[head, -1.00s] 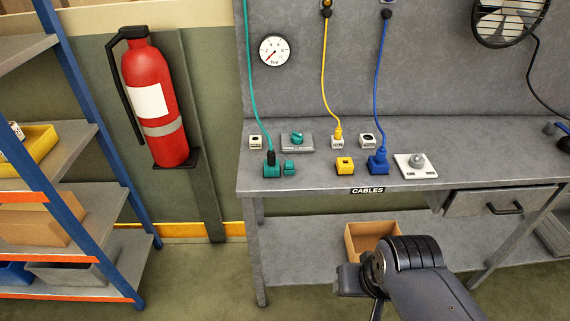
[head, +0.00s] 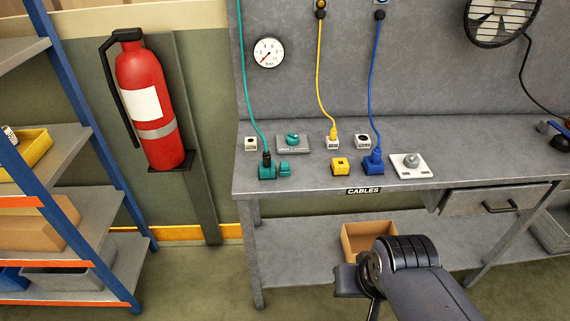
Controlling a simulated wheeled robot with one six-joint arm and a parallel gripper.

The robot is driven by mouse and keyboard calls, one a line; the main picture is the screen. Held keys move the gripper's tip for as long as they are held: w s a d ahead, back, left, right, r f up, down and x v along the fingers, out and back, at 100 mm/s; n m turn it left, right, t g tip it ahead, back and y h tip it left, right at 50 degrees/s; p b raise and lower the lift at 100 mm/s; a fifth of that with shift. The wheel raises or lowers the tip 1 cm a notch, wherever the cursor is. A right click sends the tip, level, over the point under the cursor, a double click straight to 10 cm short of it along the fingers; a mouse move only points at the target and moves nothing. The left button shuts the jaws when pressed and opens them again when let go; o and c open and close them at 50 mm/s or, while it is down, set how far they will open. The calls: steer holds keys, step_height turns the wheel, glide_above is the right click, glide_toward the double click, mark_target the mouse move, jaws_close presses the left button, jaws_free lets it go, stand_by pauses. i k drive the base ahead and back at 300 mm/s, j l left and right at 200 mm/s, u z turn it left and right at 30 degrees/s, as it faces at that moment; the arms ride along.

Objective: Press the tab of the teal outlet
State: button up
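The teal outlet (head: 267,172) sits near the left front of the grey workbench top. A black plug on the teal cable (head: 246,90) stands in it. A small teal block (head: 285,168), which may be its tab, is at its right side. My arm shows at the lower right, in front of the bench and below its top. My gripper's fingers cannot be made out, so I cannot tell whether it is open or shut. It is well apart from the teal outlet.
The workbench (head: 310,183) also bears a yellow outlet (head: 340,163), a blue outlet (head: 373,166), a teal knob (head: 292,140) on a grey plate, and a white plate (head: 412,172) with a knob. A cardboard box (head: 355,241) is on the lower shelf. A shelf rack (head: 75,170) stands left.

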mark_target(284, 165)
steer(key=i+j+z, duration=0.1)
steer(key=j+z, duration=0.25)
steer(key=j, duration=0.15)
steer(key=j+z, duration=0.35)
steer(key=j, duration=0.2)
steer(key=j+z, duration=0.35)
steer(key=j, duration=0.2)
steer(key=i, duration=0.05)
